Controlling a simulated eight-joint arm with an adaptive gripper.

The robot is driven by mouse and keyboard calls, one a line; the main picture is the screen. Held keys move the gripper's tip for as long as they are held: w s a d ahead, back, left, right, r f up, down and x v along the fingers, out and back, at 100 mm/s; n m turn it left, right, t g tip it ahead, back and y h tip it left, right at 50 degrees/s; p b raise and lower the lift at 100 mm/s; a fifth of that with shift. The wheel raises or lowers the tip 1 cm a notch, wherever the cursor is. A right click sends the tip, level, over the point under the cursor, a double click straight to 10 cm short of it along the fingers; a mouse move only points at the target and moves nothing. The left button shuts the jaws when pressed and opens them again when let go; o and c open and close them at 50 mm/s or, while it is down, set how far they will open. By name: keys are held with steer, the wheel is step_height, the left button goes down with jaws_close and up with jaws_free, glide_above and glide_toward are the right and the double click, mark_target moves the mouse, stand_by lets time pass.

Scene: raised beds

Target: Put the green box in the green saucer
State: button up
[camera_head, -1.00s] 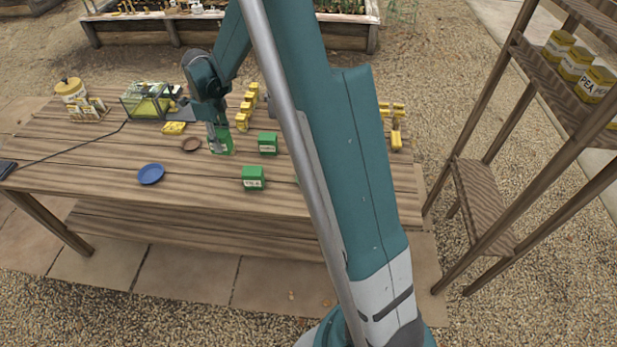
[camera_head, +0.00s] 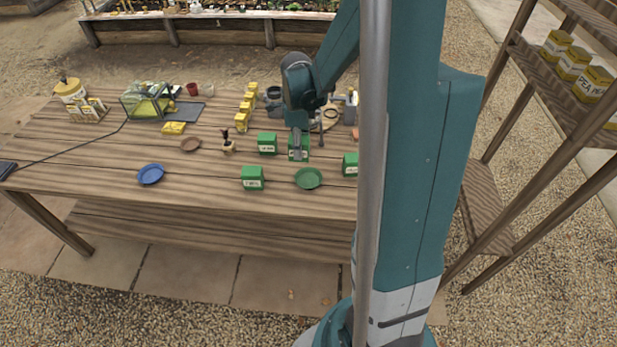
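My gripper (camera_head: 302,143) is over the right half of the table, with its fingers down around a green box (camera_head: 304,154). It looks shut on this box, though the fingers hide part of it. The held box is just behind the green saucer (camera_head: 308,179), apart from it in the picture; its height above the table is hard to tell. The saucer is empty. Other green boxes with white labels stand nearby: one left of the gripper (camera_head: 267,143), one left of the saucer (camera_head: 252,178), and one to the right (camera_head: 350,165), partly cut off by my arm.
A blue saucer (camera_head: 151,174) and a brown saucer (camera_head: 190,144) lie to the left. A small dark-handled item (camera_head: 228,143) stands near a row of yellow boxes (camera_head: 243,115). A glass case (camera_head: 146,100) is at the back left. Shelves (camera_head: 545,75) stand at right.

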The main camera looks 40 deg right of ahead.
steer(key=shift+s+d, duration=0.4)
steer(key=shift+s, duration=0.45)
steer(key=shift+s+d, duration=0.4)
steer(key=shift+s, duration=0.4)
steer(key=shift+f, duration=0.1)
glide_above(309, 180)
steer(key=shift+a+f+b, duration=0.1)
steer(key=shift+f+b, duration=0.25)
steer(key=shift+f, duration=2.5)
steer(key=shift+f, duration=0.1)
steer(key=shift+f+b, duration=0.3)
steer(key=shift+f, duration=1.65)
steer(key=shift+f, duration=0.2)
steer(key=o, duration=0.9)
